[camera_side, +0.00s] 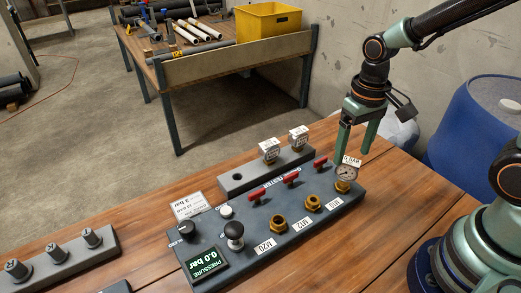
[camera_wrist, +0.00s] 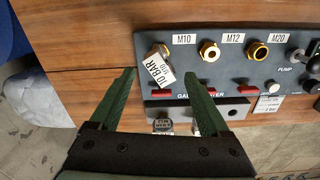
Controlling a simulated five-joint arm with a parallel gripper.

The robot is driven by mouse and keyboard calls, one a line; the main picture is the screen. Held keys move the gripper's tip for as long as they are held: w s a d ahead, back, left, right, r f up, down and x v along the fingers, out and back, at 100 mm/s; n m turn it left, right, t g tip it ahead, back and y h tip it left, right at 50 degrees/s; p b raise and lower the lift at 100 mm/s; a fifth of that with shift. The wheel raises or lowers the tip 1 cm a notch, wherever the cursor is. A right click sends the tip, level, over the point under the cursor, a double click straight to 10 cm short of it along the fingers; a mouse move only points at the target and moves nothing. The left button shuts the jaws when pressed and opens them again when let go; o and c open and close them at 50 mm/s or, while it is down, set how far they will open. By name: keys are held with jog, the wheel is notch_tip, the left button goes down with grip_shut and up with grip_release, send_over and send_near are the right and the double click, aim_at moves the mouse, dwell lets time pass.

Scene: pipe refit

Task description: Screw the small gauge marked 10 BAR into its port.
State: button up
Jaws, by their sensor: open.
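The small gauge marked 10 BAR (camera_side: 346,173) stands at the right-end port of the dark tester block (camera_side: 285,243), on a brass fitting. In the wrist view the gauge's white 10 BAR M10 tag (camera_wrist: 158,69) shows beside the M10 label, with brass (camera_wrist: 164,50) just behind it. I cannot tell how far it is threaded in. My gripper (camera_side: 357,152) is open and empty, its fingertips just above the gauge. In the wrist view the gripper (camera_wrist: 158,78) has its fingers spread, with the gauge tag between and a little beyond the tips.
The M12 port (camera_wrist: 209,51) and M20 port (camera_wrist: 257,51) show open brass fittings. Red valve handles (camera_side: 291,178) stand behind the ports. A grey rack (camera_side: 237,188) behind holds two tagged gauges and has one empty hole. The pressure display (camera_side: 208,262) reads 0.0 bar.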

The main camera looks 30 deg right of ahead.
jog(key=shift+n, duration=0.8)
jog(key=shift+n, duration=1.2)
jog(key=n, duration=0.3)
jog(key=shift+n, duration=0.3)
